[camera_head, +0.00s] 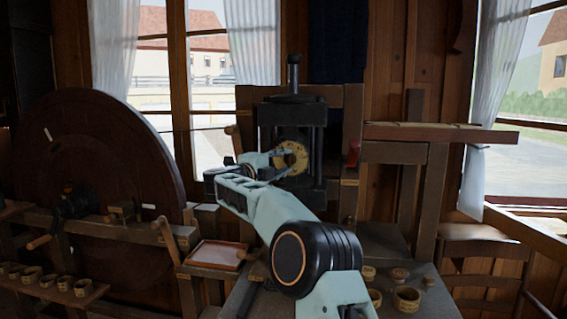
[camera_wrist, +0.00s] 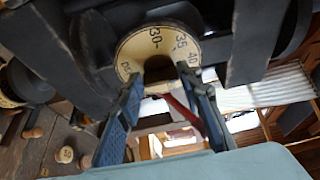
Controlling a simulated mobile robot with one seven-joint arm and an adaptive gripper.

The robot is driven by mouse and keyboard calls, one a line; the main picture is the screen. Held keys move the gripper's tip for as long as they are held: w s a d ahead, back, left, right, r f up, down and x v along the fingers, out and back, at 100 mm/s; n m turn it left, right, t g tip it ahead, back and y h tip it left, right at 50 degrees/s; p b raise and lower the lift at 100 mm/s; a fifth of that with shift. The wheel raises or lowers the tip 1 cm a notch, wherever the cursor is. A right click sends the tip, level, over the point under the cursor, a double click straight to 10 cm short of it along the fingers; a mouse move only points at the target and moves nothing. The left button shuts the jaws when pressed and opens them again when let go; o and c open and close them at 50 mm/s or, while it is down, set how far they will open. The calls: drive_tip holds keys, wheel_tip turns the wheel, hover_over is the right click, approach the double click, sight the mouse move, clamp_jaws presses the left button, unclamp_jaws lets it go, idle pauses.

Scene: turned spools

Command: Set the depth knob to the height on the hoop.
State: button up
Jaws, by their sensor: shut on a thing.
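The depth knob has a round cream dial (camera_wrist: 150,42) with dark numbers, and 30, 35 and 40 are readable in the wrist view. Its yellowish face also shows in the head view (camera_head: 299,151) on the black press between two dark posts. My gripper (camera_wrist: 160,74) has a blue finger on each side of the knob's dark centre and is shut on it. In the head view my gripper (camera_head: 280,160) reaches the front of the dial, and my arm covers part of it. I cannot tell which hoop carries the height, and no height is readable on one.
A large dark wheel (camera_head: 90,165) stands at the left. Several small wooden rings (camera_head: 45,281) sit on a low shelf. More turned pieces (camera_head: 407,298) stand on the bench at lower right. A shallow tray (camera_head: 215,254) lies left of my arm. A red part (camera_head: 353,153) is beside the press.

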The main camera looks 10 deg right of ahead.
drive_tip(key=o, duration=1.2)
drive_tip(key=shift+c, duration=0.2)
drive_tip(key=v, duration=1.2)
